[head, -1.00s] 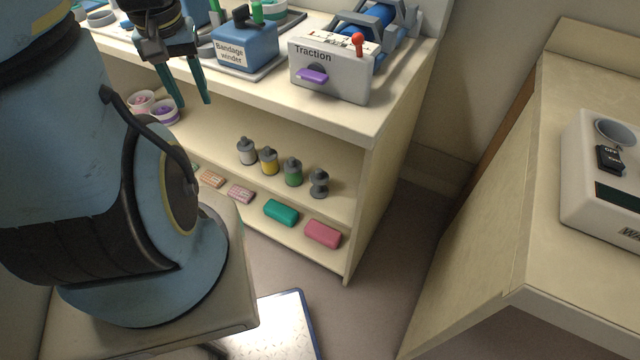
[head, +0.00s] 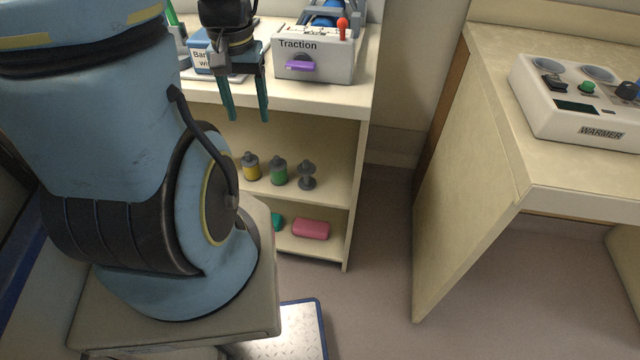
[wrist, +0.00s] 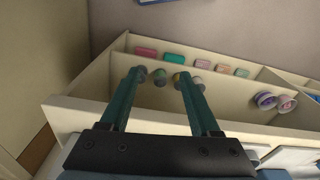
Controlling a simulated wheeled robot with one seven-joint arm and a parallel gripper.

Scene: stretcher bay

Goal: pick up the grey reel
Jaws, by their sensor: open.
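A pink pack (head: 311,229) lies on the shelf below. The Traction box (head: 316,58) sits on top. A warmer (head: 585,110) stands on the right-hand counter (head: 500,120).

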